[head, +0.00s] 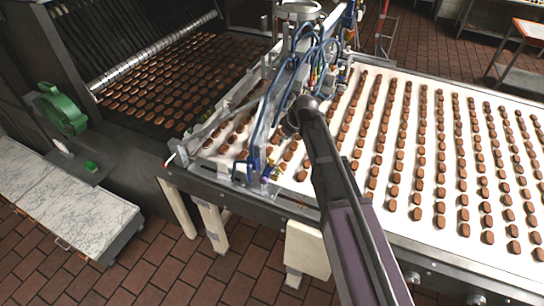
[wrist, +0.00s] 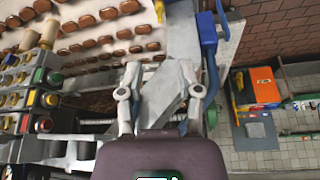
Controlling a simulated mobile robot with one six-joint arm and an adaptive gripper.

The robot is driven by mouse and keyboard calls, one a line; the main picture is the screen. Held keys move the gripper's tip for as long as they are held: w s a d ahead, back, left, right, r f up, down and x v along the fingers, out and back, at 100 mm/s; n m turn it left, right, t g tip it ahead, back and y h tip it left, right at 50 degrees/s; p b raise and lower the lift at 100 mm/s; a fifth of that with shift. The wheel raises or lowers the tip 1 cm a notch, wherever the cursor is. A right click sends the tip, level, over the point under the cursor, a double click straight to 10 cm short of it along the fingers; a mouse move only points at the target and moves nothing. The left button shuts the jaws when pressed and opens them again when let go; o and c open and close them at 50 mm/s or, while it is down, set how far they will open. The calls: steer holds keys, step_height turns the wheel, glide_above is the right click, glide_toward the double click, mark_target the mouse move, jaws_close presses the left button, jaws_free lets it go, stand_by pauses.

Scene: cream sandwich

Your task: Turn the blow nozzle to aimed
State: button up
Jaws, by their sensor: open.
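My gripper (wrist: 160,76) is open in the wrist view, its two pale fingers spread. A light grey angled metal piece (wrist: 168,98) shows between and beyond the fingers; I cannot tell whether they touch it. A blue fitting (wrist: 208,34) stands just right of the fingers. I cannot tell which part is the blow nozzle or where it aims. In the head view my arm reaches to the machine's cross frame (head: 262,125), which carries blue hoses (head: 318,52). The gripper's fingers cannot be made out there.
A white conveyor belt (head: 345,185) carries rows of brown sandwich biscuits, with more on a dark belt at the left. A button panel (wrist: 40,100) lies left of my gripper in the wrist view. A marble-topped table (head: 60,195) stands at lower left. Tiled floor is open in front.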

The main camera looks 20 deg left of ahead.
mark_target(271, 158)
steer(key=shift+f, duration=0.1)
steer(key=b+x, duration=1.2)
steer(key=x, duration=0.1)
steer(key=shift+w+f+b, duration=0.1)
steer(key=shift+f+b, duration=0.2)
steer(key=shift+b, duration=0.1)
stand_by(0.4)
jaws_close()
